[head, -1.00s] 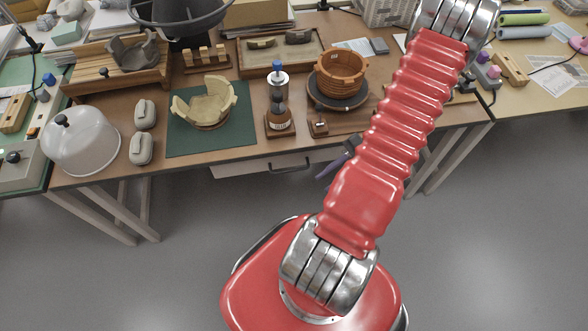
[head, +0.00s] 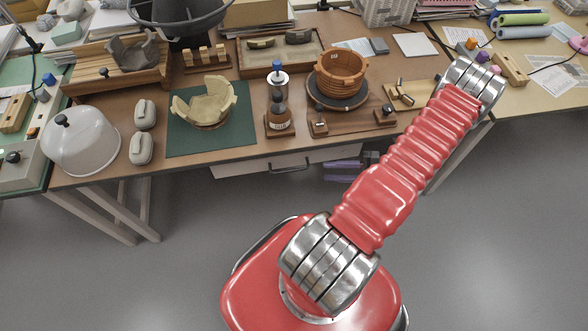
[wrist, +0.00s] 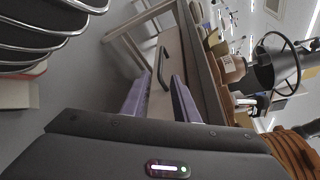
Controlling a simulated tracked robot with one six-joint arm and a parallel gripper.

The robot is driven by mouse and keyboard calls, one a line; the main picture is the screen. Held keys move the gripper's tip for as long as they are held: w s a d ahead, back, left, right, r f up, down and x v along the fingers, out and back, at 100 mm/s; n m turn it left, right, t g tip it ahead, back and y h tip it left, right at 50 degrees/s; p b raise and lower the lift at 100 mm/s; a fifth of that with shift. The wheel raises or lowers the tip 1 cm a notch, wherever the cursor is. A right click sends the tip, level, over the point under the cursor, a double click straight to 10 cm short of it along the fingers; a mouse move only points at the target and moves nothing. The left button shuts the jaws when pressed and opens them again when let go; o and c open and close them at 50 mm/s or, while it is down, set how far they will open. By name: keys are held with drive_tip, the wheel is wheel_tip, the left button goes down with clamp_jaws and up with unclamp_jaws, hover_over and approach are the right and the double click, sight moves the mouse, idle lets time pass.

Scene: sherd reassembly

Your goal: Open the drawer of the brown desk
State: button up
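The brown desk (head: 225,158) has a pale drawer (head: 240,168) under its front edge, with a dark bar handle (head: 290,168). The drawer front sits close under the tabletop and looks shut. My gripper (head: 343,171) shows as purple fingers just right of the drawer, below the desk edge, partly hidden by my arm. In the wrist view, the two purple fingers (wrist: 160,98) are spread apart with nothing between their tips. The handle (wrist: 163,68) lies ahead, lined up with the gap between them and not touching them.
Desk legs (head: 95,215) stand at the left. The floor (head: 500,240) in front is clear.

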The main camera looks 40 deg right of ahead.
sight(293, 170)
drive_tip(key=x, duration=1.4)
drive_tip(key=shift+s, duration=0.15)
drive_tip(key=shift+c, duration=0.2)
drive_tip(key=c, duration=0.6)
clamp_jaws()
drive_tip(key=shift+f, duration=0.1)
idle(0.5)
